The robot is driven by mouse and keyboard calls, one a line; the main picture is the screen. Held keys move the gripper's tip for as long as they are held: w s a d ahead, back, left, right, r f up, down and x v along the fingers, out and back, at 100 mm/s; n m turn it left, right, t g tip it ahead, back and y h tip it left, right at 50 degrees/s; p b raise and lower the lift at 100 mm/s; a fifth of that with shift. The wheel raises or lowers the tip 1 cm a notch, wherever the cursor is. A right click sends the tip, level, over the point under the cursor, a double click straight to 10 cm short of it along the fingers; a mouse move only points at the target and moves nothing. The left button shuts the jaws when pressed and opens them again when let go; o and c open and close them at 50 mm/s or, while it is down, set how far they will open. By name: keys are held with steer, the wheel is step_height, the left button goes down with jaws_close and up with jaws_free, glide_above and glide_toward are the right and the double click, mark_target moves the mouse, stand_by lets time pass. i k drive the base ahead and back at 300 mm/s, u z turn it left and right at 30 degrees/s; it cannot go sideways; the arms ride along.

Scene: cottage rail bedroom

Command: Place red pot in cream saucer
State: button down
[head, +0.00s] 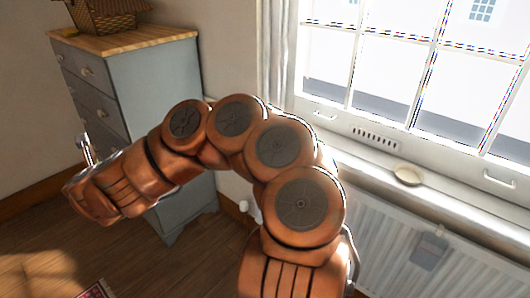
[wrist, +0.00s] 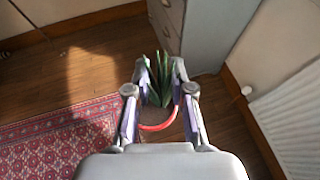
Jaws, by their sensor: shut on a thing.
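The red pot (wrist: 158,127) is between the fingers of my gripper (wrist: 160,72) in the wrist view. Only a curved red rim shows, with green spiky leaves (wrist: 157,90) rising from it. My gripper is shut on the pot and holds it above the wooden floor. In the head view my arm reaches left, and the pot is hidden there. The cream saucer (head: 408,174) lies on the white windowsill at the right of the head view. It looks empty and is well apart from my gripper.
A grey-blue chest of drawers (head: 137,80) with a wooden top stands at the left, bearing a wicker basket (head: 105,14). A white radiator (head: 400,235) is below the windowsill (head: 450,190). A red patterned rug (wrist: 60,145) lies on the floor. The sill around the saucer is clear.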

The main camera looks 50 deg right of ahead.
mark_target(409, 177)
steer(key=i, duration=0.9)
steer(key=z, duration=2.4)
